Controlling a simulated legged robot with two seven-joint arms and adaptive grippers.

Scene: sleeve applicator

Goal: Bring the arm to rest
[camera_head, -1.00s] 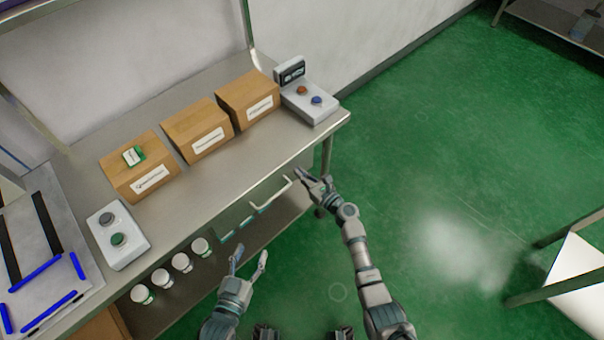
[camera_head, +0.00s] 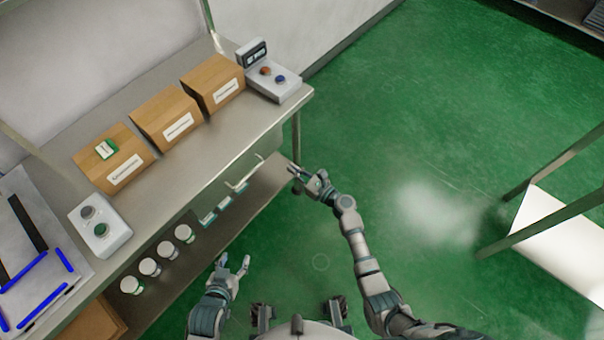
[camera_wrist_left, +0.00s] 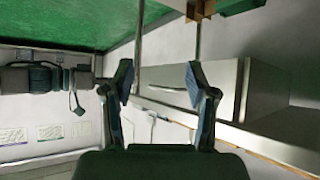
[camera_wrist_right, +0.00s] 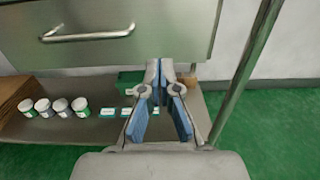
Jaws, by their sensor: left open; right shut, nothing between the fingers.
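My left gripper (camera_head: 234,265) is low at the bottom of the head view, in front of the bench, with its fingers apart and nothing between them. In the left wrist view the open fingers (camera_wrist_left: 160,85) show with a clear gap. My right gripper (camera_head: 303,175) is beside the bench's front right corner, over the green floor. In the right wrist view its fingertips (camera_wrist_right: 159,68) meet with nothing between them. Both grippers are apart from the bench.
The steel bench (camera_head: 229,133) holds three cardboard boxes (camera_head: 168,117), a button box (camera_head: 100,224) and a control unit (camera_head: 272,84). Several white jars (camera_head: 150,266) stand on the shelf below. A drawer handle (camera_wrist_right: 88,33) juts from the bench front.

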